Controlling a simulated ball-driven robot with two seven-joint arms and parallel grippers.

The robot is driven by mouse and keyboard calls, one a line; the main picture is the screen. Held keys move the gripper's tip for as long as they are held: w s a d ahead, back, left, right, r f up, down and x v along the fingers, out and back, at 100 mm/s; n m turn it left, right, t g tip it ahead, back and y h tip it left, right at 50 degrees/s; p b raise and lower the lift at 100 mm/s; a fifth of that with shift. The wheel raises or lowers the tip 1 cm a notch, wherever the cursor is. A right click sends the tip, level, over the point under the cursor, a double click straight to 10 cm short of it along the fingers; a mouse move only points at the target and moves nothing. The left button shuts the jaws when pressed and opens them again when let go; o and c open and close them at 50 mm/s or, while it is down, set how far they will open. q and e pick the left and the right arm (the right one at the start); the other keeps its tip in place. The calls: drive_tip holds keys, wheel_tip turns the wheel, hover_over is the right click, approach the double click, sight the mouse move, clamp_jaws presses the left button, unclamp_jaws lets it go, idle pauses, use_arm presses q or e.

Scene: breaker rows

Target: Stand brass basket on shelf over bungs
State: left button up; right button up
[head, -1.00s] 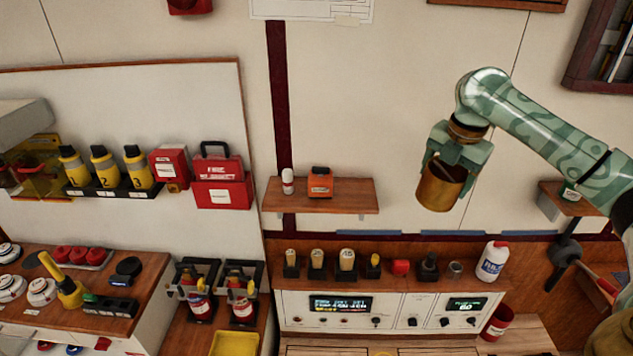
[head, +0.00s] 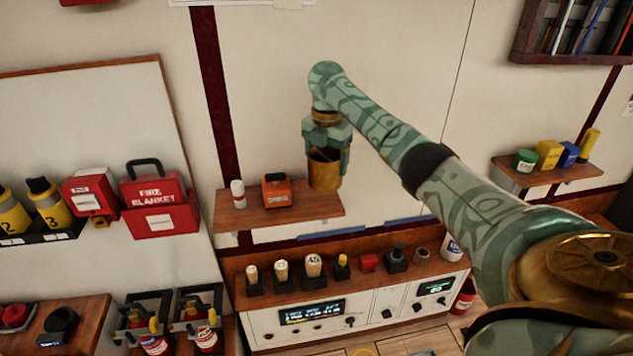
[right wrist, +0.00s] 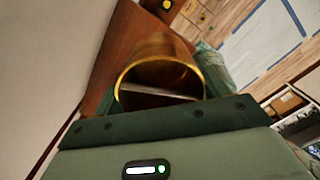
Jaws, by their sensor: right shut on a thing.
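The brass basket (head: 324,172) is an open brass cylinder. My right gripper (head: 326,150) is shut on it from above and holds it upright at the right end of a small wooden wall shelf (head: 285,214). I cannot tell whether its base touches the shelf. The basket's rim and hollow inside show in the right wrist view (right wrist: 160,62). Below the shelf, a row of bungs with pale tops (head: 282,268) and a small yellow one (head: 343,262) stands on a wooden ledge. My left gripper is not in view.
On the shelf's left half stand a white-and-red bottle (head: 238,194) and an orange box (head: 277,190). A control panel (head: 370,308) lies below the ledge. A red fire blanket case (head: 160,203) is at left. Another shelf (head: 547,174) with small items is at right.

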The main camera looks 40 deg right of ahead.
sight(319, 154)
drive_tip(key=shift+w+a+f, duration=0.2)
drive_tip(key=shift+w+f, duration=0.5)
drive_tip(key=shift+f, duration=0.15)
drive_tip(key=shift+w+f+b, duration=0.35)
drive_tip(key=shift+f, duration=0.1)
wheel_tip(319, 154, down, 2)
drive_tip(key=shift+s+f, duration=0.1)
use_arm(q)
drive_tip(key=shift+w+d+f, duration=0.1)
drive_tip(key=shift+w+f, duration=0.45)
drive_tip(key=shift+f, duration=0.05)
use_arm(e)
drive_tip(key=shift+f, duration=0.45)
drive_tip(key=o, duration=1.1)
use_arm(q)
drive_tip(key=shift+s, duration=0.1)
use_arm(e)
drive_tip(key=shift+o, duration=0.4)
drive_tip(key=shift+r, duration=0.15)
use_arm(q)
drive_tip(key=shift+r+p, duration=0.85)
use_arm(e)
wheel_tip(319, 154, up, 12)
drive_tip(key=shift+a+f, duration=0.1)
